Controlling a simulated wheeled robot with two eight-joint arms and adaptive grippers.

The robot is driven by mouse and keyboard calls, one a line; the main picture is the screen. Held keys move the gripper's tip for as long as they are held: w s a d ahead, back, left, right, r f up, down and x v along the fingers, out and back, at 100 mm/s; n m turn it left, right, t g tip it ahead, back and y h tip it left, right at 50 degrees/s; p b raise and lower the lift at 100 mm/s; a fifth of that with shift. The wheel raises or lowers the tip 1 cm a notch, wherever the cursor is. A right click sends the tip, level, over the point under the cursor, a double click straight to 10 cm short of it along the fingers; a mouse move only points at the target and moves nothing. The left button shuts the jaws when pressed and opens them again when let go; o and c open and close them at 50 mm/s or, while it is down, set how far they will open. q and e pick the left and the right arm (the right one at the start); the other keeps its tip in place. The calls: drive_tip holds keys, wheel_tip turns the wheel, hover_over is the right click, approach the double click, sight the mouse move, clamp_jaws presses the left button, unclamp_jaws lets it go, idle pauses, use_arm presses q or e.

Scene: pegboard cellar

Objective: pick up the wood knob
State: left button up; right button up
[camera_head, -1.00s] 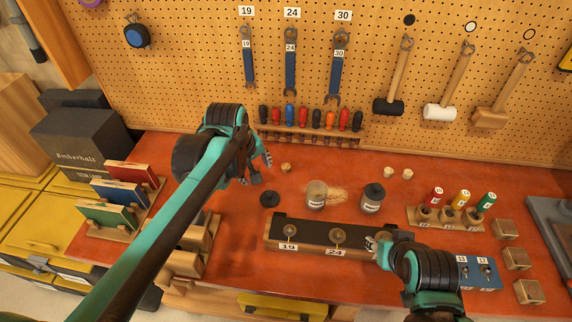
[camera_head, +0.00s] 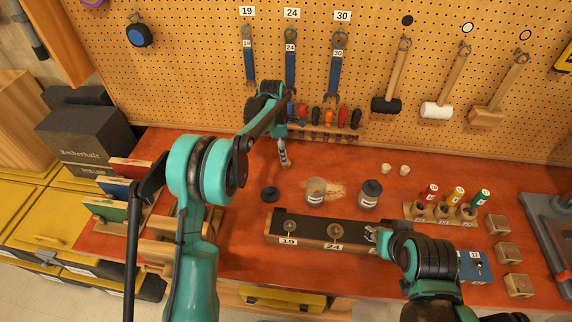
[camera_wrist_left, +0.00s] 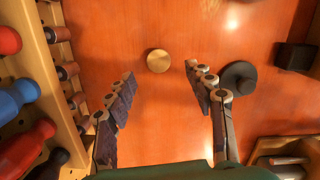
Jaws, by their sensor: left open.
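A small round wood knob (camera_wrist_left: 159,61) lies on the red tabletop in the left wrist view, just beyond the gap between my fingertips. My left gripper (camera_wrist_left: 160,82) is open and empty above the table, a finger on each side of that gap. In the head view my left gripper (camera_head: 284,158) points down behind the black lid and hides the knob. Two similar pale wooden pieces, a left one (camera_head: 386,169) and a right one (camera_head: 405,170), stand farther right. My right gripper (camera_head: 376,238) is by the black board's right end; its fingers are unclear.
A black round lid (camera_head: 270,194) lies close by; it also shows beside my right-hand finger in the left wrist view (camera_wrist_left: 238,78). A screwdriver rack (camera_wrist_left: 52,85) borders the left. A glass jar (camera_head: 315,191) and dark jar (camera_head: 370,193) stand to the right.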

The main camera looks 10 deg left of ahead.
use_arm(q)
drive_tip(key=f, duration=0.1)
drive_tip(key=f+b, duration=0.1)
drive_tip(key=f, duration=0.3)
drive_tip(key=shift+w+d+f, duration=0.15)
drive_tip(key=shift+w+d, duration=0.05)
drive_tip(key=shift+d, duration=0.2)
drive_tip(key=c, duration=0.9)
